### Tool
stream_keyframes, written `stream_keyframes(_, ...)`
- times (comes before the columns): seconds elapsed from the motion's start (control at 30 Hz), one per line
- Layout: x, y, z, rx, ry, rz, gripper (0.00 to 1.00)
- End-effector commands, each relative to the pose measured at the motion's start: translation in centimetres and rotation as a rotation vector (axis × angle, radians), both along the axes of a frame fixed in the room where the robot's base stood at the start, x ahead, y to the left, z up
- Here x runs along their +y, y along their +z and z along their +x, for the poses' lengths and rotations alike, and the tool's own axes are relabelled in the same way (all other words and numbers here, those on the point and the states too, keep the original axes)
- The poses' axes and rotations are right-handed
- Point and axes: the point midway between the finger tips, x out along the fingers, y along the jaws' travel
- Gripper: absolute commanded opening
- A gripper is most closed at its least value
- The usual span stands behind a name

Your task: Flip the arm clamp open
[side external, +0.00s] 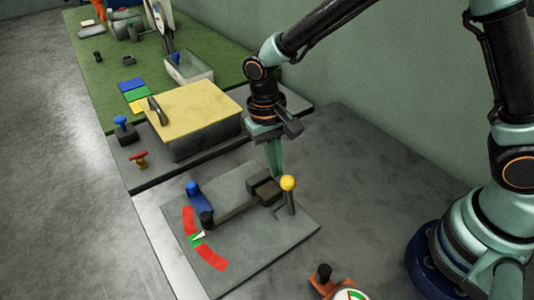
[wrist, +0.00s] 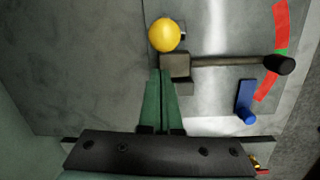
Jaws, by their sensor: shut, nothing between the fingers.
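A grey plate (side external: 255,247) carries a dark arm (side external: 237,207) that runs from a dark pivot block (side external: 262,188) to a black knob (side external: 207,219). A yellow ball (side external: 288,183) tops a short dark lever (side external: 291,204) beside the block; the ball also shows in the wrist view (wrist: 164,34). A blue part (wrist: 245,100) sits beside the arm near its knob end. No label shows which piece is the clamp. My gripper (side external: 276,174) is shut and empty, its green fingertips (wrist: 162,74) close to the block and the yellow ball. I cannot tell whether they touch.
A red and green scale (side external: 197,240) lies under the knob end. Behind the plate stands a grey bin with a yellow top (side external: 195,105). A round gauge (side external: 351,294) stands at the front.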

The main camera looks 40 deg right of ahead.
Motion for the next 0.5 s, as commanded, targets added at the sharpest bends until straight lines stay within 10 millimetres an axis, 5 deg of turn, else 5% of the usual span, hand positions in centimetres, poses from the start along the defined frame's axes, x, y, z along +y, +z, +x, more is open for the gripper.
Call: stream_keyframes(0.5, 0.4, 1.0, -2.0, -0.001, 0.001, -0.004, 0.0)
